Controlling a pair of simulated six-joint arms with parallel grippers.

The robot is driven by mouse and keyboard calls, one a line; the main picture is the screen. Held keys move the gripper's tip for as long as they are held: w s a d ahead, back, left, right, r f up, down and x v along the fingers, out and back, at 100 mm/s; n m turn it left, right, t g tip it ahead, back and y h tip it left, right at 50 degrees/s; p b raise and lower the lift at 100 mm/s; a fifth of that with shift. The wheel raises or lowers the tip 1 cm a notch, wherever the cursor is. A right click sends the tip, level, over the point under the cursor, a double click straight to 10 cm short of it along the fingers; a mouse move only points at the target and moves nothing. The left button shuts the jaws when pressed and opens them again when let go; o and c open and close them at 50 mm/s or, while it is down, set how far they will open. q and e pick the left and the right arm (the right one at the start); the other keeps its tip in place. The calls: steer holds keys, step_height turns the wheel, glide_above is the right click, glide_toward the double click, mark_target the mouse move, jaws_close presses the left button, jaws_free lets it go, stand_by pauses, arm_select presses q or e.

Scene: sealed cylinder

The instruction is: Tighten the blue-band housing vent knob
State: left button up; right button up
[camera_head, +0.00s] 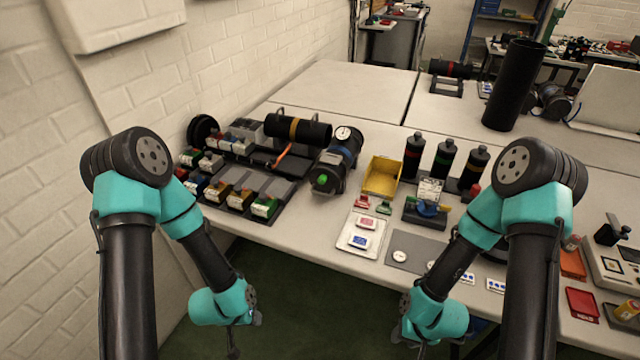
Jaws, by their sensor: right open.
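The blue-band housing (350,165) is a black cylinder lying on the table left of centre, with a blue band around it and a round white gauge (343,133) on top. A green knob (322,180) shows at its near end; I cannot tell whether it is the vent knob. My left gripper (233,343) hangs low, in front of the table's near edge and well short of the housing; its jaws are too small and dark to read. My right gripper (418,347) is open, low at the bottom of the view, to the right of the housing and apart from it.
A yellow bin (382,177) stands right of the housing, beside several upright black bottles. A white tray (359,233) lies near the front edge. A tall black tube (514,85) stands behind.

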mark_target(321, 182)
arm_select(q)
steer(key=w+d+r+m+t, duration=0.3)
steer(key=w+r, duration=0.1)
steer(key=w, duration=0.2)
steer(key=w+d+r+m+t, duration=0.3)
steer(key=w+t, duration=0.1)
steer(key=w, duration=0.2)
steer(key=w+d+r+m+t+h, duration=0.1)
steer(key=w+d+r+m+t, duration=0.2)
steer(key=r, duration=0.4)
steer(key=w+d+r+m+t+h, duration=0.1)
steer(key=w+d+r+m+t, duration=0.2)
steer(key=r, duration=0.4)
steer(key=shift+w+d+r+m+t+h, duration=0.2)
steer(key=shift+w+d+m+t+h, duration=0.15)
steer(key=shift+d+m+t, duration=0.2)
steer(key=shift+w, duration=0.1)
steer(key=x, duration=1.7)
steer(key=shift+w+f, duration=0.1)
steer(key=shift+w, duration=0.05)
steer(key=shift+c, duration=0.3)
steer(key=c, duration=0.6)
steer(key=shift+n, duration=0.75)
